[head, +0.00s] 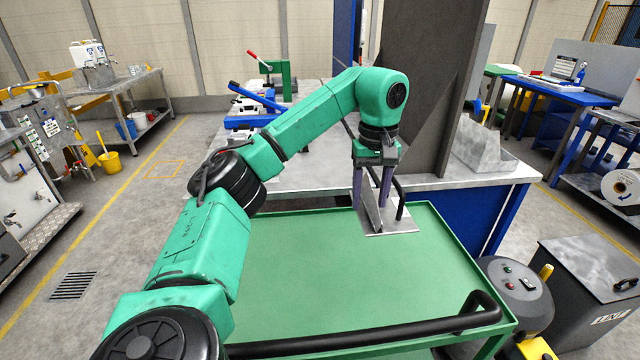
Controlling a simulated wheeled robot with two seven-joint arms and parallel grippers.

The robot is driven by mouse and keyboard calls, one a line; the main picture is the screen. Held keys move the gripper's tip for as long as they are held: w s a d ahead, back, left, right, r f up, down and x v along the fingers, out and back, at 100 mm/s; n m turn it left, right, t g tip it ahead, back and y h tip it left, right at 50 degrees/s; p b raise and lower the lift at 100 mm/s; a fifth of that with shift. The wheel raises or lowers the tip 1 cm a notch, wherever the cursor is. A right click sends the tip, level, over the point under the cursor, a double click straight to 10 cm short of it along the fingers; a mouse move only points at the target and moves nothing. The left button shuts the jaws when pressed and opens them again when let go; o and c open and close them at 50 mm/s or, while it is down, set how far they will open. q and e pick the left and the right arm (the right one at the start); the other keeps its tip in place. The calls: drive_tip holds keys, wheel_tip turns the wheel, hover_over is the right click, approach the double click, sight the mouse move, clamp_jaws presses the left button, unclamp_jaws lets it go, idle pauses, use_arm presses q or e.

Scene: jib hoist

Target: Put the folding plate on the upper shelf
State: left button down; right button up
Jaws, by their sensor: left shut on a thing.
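The folding plate (397,222) is a grey metal piece with a flat base, an upright part and a black handle. It hangs in the middle of the head view. My left gripper (373,192) points down from above and is shut on it, its two fingers around the upright part. The upper shelf (320,275) is the green top tray of a cart, with a low raised rim. The plate shows over the far right part of this tray; I cannot tell whether its base touches it. My right gripper is out of view.
A black push handle (370,340) runs along the cart's near side. Behind the cart stands a workbench (470,178) with a dark upright column (425,80) and a grey angled block (487,150). A dark grey bin (590,290) stands at right. The tray is otherwise bare.

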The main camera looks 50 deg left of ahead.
use_arm(q)
wheel_tip(320, 180, down, 4)
drive_tip(key=shift+w+r+b, duration=0.1)
drive_tip(key=shift+w+b, duration=0.05)
drive_tip(key=shift+b, duration=0.65)
drive_tip(key=shift+w+a+f, duration=0.1)
drive_tip(key=shift+w+f, duration=0.05)
drive_tip(key=shift+f, duration=0.2)
drive_tip(key=shift+r+p, duration=0.25)
drive_tip(key=shift+p, duration=0.3)
drive_tip(key=shift+s+d+p, duration=0.2)
drive_tip(key=shift+p, duration=0.1)
wheel_tip(320, 180, down, 20)
drive_tip(key=b, duration=0.4)
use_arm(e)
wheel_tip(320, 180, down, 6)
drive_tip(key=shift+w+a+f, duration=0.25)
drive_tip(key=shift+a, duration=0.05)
use_arm(q)
drive_tip(key=shift+s, duration=0.1)
drive_tip(key=c, duration=0.7)
unclamp_jaws()
drive_tip(key=shift+f+b, duration=0.15)
drive_tip(key=shift+b, duration=0.15)
drive_tip(key=o, duration=0.5)
drive_tip(key=shift+c, duration=0.2)
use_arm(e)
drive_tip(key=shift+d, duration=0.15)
